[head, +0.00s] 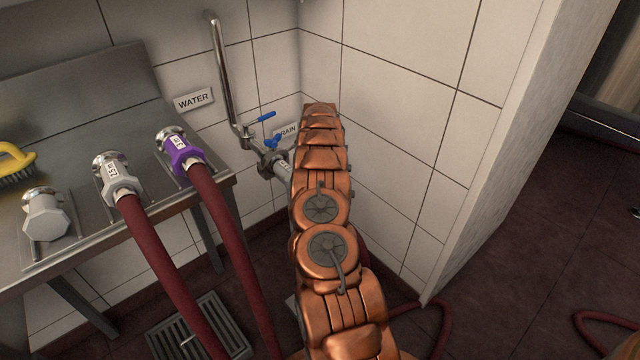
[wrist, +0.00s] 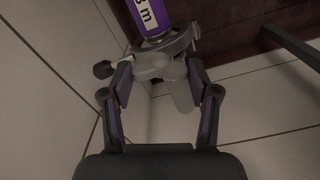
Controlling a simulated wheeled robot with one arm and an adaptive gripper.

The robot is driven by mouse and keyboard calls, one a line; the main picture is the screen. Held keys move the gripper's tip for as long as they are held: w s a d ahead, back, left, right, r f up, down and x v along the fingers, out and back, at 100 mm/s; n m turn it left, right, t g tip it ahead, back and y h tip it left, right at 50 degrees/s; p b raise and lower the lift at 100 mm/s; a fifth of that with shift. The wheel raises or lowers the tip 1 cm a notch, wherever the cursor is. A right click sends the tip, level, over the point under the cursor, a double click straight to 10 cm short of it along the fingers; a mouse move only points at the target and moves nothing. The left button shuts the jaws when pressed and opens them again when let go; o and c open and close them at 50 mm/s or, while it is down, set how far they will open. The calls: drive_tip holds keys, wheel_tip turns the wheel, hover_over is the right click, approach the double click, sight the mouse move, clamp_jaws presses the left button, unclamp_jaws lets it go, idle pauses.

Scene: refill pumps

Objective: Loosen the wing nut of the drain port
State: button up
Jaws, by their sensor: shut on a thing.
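In the wrist view, the two fingers of my gripper (wrist: 160,72) are closed in on a grey winged piece (wrist: 155,62), which looks like the wing nut of the drain port's clamp. A grey clamp ring (wrist: 180,44) sits just behind it, around a purple hose end (wrist: 153,14) with a white label. A dark knob (wrist: 102,69) sticks out at the left. In the head view, the drain port's metal pipework (head: 268,158) is at the wall, left of my arm. My arm hides the gripper and the wing nut there.
A blue-handled valve (head: 265,117) and a vertical steel pipe (head: 222,70) stand beside the port. A steel bench (head: 75,165) at left carries several fittings and two dark red hoses (head: 225,230). A tiled wall (head: 400,130) stands close right of my arm. A floor grate (head: 195,335) lies below.

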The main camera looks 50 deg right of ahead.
drive_tip(key=shift+n, duration=1.7)
drive_tip(key=o, duration=1.2)
drive_tip(key=shift+c, duration=0.2)
drive_tip(key=shift+r, duration=0.1)
wheel_tip(320, 180, up, 12)
